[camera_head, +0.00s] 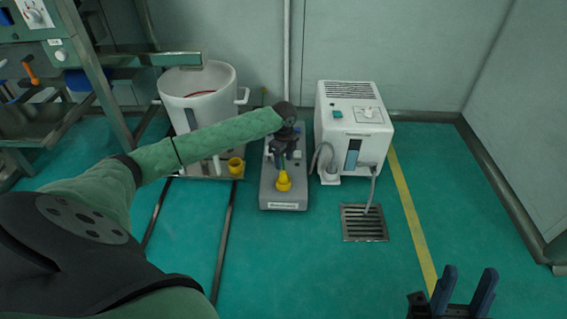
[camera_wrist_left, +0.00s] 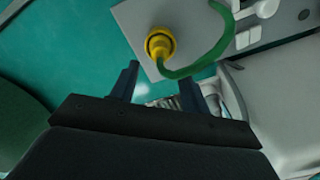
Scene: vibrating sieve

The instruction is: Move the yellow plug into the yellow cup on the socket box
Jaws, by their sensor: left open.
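A yellow piece (camera_head: 284,182) stands on the front part of the grey socket box (camera_head: 285,205). In the left wrist view, the yellow piece (camera_wrist_left: 160,42) looks round with a darker centre, and a green cable (camera_wrist_left: 205,62) curves to it. I cannot tell plug from cup there. A second yellow, cup-shaped piece (camera_head: 236,166) sits low at the front of the white drum's stand. My left gripper (camera_head: 283,160) is over the socket box, behind the yellow piece in the head view. Its jaws (camera_wrist_left: 157,84) are open and hold nothing. My right gripper (camera_head: 464,290) is open and empty at the lower right.
A white drum (camera_head: 190,90) stands left of the socket box, and a white machine (camera_head: 352,125) with a hose stands right. A floor grate (camera_head: 364,223) lies before the machine. A metal rack (camera_head: 85,70) is at far left. The green floor at right is clear.

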